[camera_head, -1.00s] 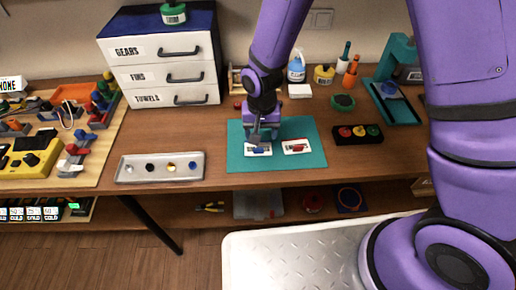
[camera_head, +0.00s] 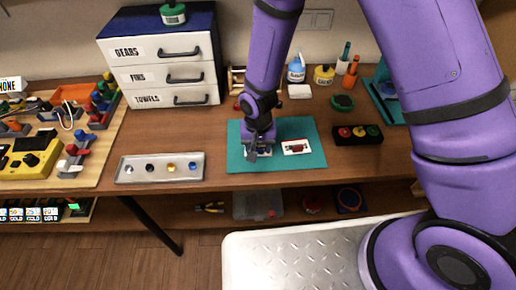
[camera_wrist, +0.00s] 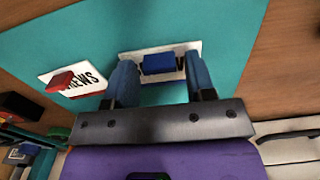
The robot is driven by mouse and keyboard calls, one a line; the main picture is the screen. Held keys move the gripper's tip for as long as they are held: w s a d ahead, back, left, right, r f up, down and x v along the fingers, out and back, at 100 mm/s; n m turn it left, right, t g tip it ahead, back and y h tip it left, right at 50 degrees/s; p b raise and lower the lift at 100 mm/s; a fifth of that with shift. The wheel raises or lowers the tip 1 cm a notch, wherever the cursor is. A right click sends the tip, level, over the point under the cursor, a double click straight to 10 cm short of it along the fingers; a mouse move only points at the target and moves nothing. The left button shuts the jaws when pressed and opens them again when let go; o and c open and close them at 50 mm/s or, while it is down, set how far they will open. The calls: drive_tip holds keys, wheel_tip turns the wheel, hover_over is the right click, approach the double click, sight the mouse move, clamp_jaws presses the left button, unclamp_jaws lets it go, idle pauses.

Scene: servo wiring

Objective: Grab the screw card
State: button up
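A white card with a red handle (camera_wrist: 60,80) and lettering that ends in "EWS" lies on the teal mat at the left of the wrist view. The same card (camera_head: 296,147) is on the right half of the mat in the head view. My gripper (camera_wrist: 159,70) is open over this blue-handled card, one finger on each side of the handle with gaps showing. In the head view my gripper (camera_head: 256,150) covers most of that card.
The teal mat (camera_head: 308,164) lies near the table's front edge. A grey tray (camera_head: 160,178) with small parts is to its left, a black block with coloured buttons (camera_head: 358,134) to its right. A drawer cabinet (camera_head: 160,65) stands behind at the left.

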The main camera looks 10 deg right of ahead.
drive_tip(key=c, duration=0.6)
drive_tip(key=shift+c, duration=0.3)
drive_tip(key=shift+r, duration=0.1)
